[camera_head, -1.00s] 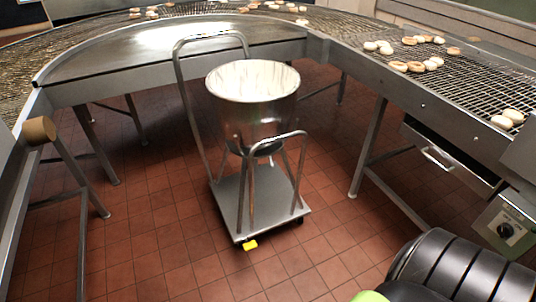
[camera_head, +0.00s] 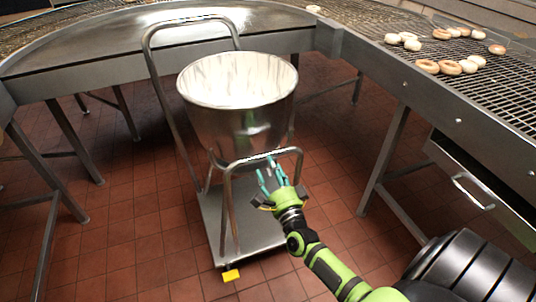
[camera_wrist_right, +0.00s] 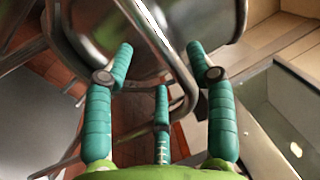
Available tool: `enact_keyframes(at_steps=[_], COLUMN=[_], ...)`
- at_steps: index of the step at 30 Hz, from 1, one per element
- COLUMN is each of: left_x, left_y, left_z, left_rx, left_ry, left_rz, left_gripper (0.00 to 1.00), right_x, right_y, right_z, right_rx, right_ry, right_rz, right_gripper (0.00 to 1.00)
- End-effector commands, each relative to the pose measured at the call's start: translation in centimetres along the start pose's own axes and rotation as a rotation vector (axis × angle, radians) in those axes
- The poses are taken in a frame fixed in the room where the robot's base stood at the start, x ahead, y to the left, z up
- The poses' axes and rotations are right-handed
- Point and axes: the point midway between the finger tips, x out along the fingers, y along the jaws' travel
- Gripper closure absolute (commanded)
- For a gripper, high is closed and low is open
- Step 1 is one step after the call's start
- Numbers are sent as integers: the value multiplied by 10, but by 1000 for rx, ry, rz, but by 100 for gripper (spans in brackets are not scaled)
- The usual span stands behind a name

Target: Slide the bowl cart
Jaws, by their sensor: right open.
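The bowl cart (camera_head: 210,215) is a metal platform with a large steel bowl (camera_head: 238,110) on it. A tall push handle (camera_head: 160,75) rises at its back left and a lower bent rail (camera_head: 228,205) at its front. My right gripper (camera_head: 270,170) reaches in from the lower right, at the top bar of the front rail. In the right wrist view the open teal fingers (camera_wrist_right: 160,70) spread on both sides of a slanting metal tube, with the bowl (camera_wrist_right: 190,20) behind. I cannot tell whether they touch the tube. My left gripper is out of view.
A curved steel conveyor (camera_head: 90,50) passes behind the cart. A mesh conveyor (camera_head: 480,85) with several bagels runs along the right. Red tiled floor (camera_head: 130,235) is open left and front.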

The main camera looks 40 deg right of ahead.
Motion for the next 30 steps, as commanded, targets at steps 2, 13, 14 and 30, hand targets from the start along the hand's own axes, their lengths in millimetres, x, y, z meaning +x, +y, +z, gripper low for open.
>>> enact_keyframes(at_steps=[2, 13, 14, 30], left_x=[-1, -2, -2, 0], left_y=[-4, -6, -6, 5], left_z=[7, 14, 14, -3], left_rx=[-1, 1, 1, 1], left_ry=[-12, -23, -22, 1], left_rz=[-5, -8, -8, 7], left_gripper=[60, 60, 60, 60], right_x=[15, 50, 51, 51], right_y=[-1, 1, 1, 1], right_z=[0, 0, 0, 0], right_rx=[-2, -4, -4, -5], right_ry=[0, -2, -2, -2], right_rz=[-2, 3, 3, 3], right_gripper=[44, 44, 44, 100])
